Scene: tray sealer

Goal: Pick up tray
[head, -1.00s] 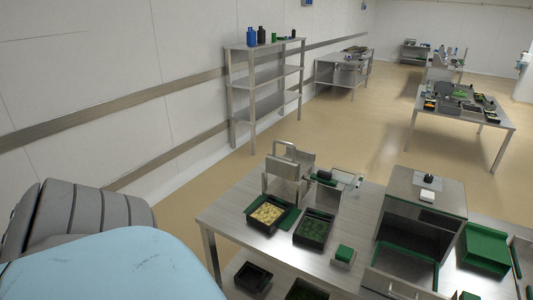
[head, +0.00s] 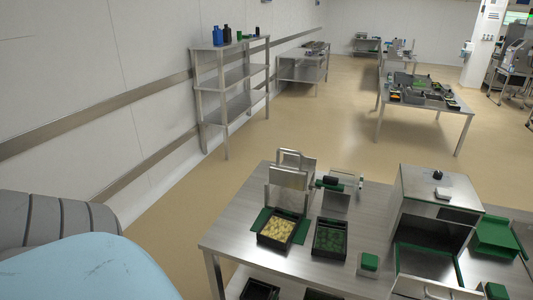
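A black tray with yellow pieces (head: 264,239) sits on the near left of the steel table (head: 225,232), on a green mat in front of a steel device. A second black tray with dark green contents (head: 317,250) sits just to its right. Another black tray (head: 250,291) is partly in view on the lower shelf. Neither of my grippers is in view. Only a grey and light blue part of my own body shows at the lower left.
A steel device with an upright handle (head: 289,178) stands behind the trays. A green-topped block (head: 370,261) is to their right, then a steel box machine (head: 434,205) with an open front and a green bin (head: 497,236). A shelf rack (head: 223,83) stands by the wall. The floor between is clear.

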